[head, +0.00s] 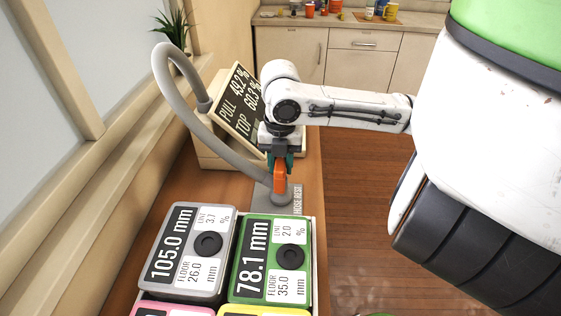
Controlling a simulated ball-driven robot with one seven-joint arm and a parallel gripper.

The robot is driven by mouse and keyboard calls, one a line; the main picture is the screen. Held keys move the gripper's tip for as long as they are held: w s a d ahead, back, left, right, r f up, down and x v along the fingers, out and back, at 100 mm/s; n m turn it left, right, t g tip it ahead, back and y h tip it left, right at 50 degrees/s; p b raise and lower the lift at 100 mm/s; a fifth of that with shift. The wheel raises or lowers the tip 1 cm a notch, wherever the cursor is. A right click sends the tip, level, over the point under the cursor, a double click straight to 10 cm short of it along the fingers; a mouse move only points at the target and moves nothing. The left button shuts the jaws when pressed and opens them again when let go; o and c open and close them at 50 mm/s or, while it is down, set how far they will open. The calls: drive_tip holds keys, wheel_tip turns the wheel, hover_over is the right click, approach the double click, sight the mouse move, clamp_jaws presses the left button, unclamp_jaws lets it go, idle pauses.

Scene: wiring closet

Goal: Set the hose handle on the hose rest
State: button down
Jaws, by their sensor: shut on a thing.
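The orange hose handle (280,178) is upright in my gripper (282,163), which is shut on it from above. The grey hose (190,100) arches from a beige unit and comes down to the handle's lower end. A round grey end (281,197) shows under the handle, over the hose rest. The hose rest (266,190) is a grey plate with a label reading HOSE REST, just behind the green box. The handle and hose hide part of the rest, and I cannot tell whether they touch it.
A grey box (222,219) and a green box (287,232) with printed readings stand close in front of the rest. The beige unit (210,150) with a tilted display (243,103) stands behind. A plant (173,27) is at the back left. Wooden floor lies right of the bench.

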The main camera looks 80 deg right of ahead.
drive_tip(key=shift+f+b, duration=0.3)
drive_tip(key=shift+f, duration=0.05)
idle(0.5)
drive_tip(key=c, duration=0.7)
unclamp_jaws()
wheel_tip(320, 180, up, 11)
drive_tip(key=shift+f, duration=0.1)
drive_tip(key=shift+s, duration=0.1)
idle(0.4)
